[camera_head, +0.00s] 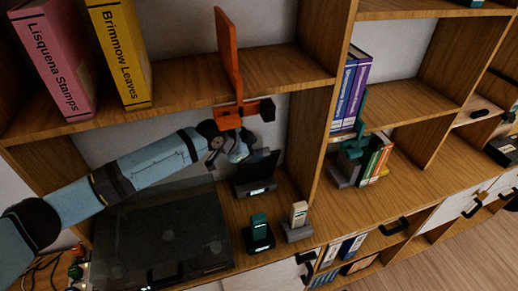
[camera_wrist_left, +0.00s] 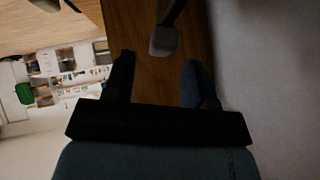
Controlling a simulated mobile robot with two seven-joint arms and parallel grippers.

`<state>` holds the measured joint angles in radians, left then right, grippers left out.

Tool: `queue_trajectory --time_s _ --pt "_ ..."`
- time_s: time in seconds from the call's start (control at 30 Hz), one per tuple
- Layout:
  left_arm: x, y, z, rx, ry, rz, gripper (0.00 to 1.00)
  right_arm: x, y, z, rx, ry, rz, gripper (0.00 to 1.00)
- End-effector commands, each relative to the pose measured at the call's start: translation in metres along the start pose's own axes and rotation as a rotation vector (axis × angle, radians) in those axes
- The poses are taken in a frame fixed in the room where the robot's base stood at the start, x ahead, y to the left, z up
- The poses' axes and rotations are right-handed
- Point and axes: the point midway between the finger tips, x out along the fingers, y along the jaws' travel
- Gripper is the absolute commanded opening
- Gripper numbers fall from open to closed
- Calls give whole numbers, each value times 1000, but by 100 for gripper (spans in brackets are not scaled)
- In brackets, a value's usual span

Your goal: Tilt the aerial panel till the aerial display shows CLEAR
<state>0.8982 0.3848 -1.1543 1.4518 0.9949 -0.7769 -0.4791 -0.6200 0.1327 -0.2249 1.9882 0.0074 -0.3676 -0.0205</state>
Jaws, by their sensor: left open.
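The aerial panel (camera_head: 259,164) looks like a dark, tilted plate on a small dark base on the wooden cabinet top. A small lit display (camera_head: 262,190) is on the front of the base; its text is too small to read. My left gripper (camera_head: 240,152) is open, just left of and above the panel's upper edge. I cannot tell whether it touches the panel. In the left wrist view the two dark fingers (camera_wrist_left: 160,78) stand apart, with a grey rounded end of something beyond them that I cannot identify. My right gripper is not in view.
A dark-lidded turntable (camera_head: 160,238) lies under my left arm. Two small handsets, teal (camera_head: 259,228) and beige (camera_head: 299,214), stand in front of the panel. An orange bookend (camera_head: 229,55) is above on the shelf. Books and a teal bookend (camera_head: 352,150) are right of the divider.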

Motion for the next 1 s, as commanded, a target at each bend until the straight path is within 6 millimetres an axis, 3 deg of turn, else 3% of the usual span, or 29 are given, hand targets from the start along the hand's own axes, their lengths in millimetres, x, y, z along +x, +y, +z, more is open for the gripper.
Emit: queue_trajectory --time_s 0.2,0.57,0.8,1.0 --pt "26 0 -1 0 0 0 51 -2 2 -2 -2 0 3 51" --pt "31 0 0 0 0 -1 51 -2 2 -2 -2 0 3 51" --pt "31 0 0 0 0 -1 0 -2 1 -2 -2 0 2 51" --pt "32 0 1 -1 0 -1 0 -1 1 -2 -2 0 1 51"
